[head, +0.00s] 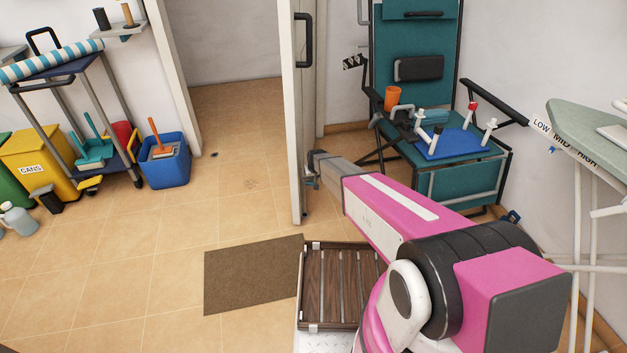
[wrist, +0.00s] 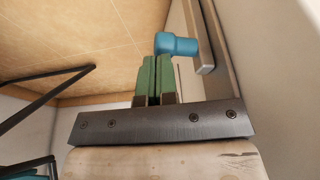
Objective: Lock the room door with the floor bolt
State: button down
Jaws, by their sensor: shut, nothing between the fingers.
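The room door (head: 292,110) stands open, seen nearly edge-on in the head view, with a black pull handle (head: 303,40). My gripper (head: 311,172) is low beside the right side of the door. In the wrist view my green fingers (wrist: 156,65) are shut together with nothing between them. A blue knob (wrist: 178,45), apparently the floor bolt's, is just beyond and right of the fingertips. I cannot tell whether they touch. A grey metal bar (wrist: 203,50) runs along the door by the knob.
A small dark spot (head: 214,154) marks the tiled floor in the doorway. A brown mat (head: 245,275) and slatted rack (head: 338,290) lie in front. A teal chair (head: 440,175) and ironing board (head: 580,130) stand right. A blue bucket (head: 166,170) and cart (head: 65,70) stand left.

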jog(key=w+a+v, duration=0.1)
jog(key=v, duration=1.2)
jog(key=s+d+r+m+g, duration=0.1)
jog(key=s+d+r, duration=0.4)
jog(key=s, duration=0.5)
jog(key=s+d+r+m+g, duration=0.1)
jog(key=s+d+r, duration=0.4)
jog(key=s+d, duration=0.5)
jog(key=s+d+r+m+g, duration=0.1)
jog(key=s+d+r, duration=0.4)
jog(key=s, duration=0.5)
jog(key=d, duration=0.2)
jog(key=shift+s+d+h, duration=0.25)
jog(key=shift+h, duration=0.15)
